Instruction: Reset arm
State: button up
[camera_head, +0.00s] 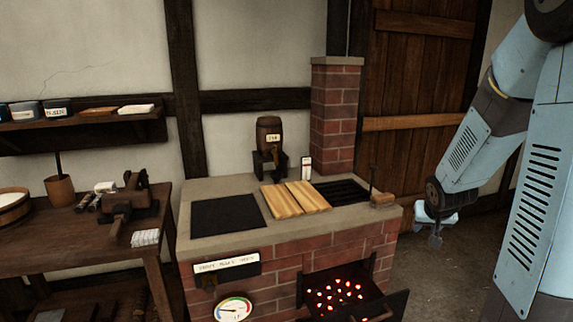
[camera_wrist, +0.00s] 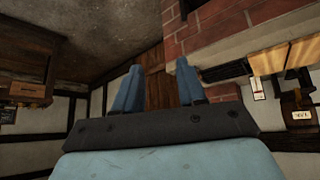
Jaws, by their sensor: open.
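My gripper (camera_head: 435,222) hangs at the end of my pale blue arm on the right of the head view, in the air to the right of the brick stove. In the wrist view my gripper (camera_wrist: 158,80) shows two blue fingers spread apart with nothing between them. The wooden door and part of the brickwork appear beyond the fingers there. The fingertips are small and partly hard to make out in the head view.
The brick stove (camera_head: 290,249) has glowing coals in its open firebox (camera_head: 342,292). Wooden boards (camera_head: 295,199) and a small barrel (camera_head: 269,134) are on top. A workbench (camera_head: 85,236) stands left. A plank door (camera_head: 416,75) is behind my arm. Floor right of the stove looks clear.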

jog(key=s+a+r+n, duration=0.1)
jog(key=s+a+r, duration=0.4)
jog(key=s, duration=0.3)
jog(key=s+a+r+n+y, duration=0.1)
jog(key=s+a+r, duration=0.4)
jog(key=s+r, duration=0.1)
jog(key=s+a+r+g+y, duration=0.1)
jog(key=s+a+r, duration=0.4)
jog(key=s, duration=0.4)
jog(key=shift+s+r+n, duration=0.35)
jog(key=shift+r+n, duration=0.05)
jog(key=shift+r, duration=0.1)
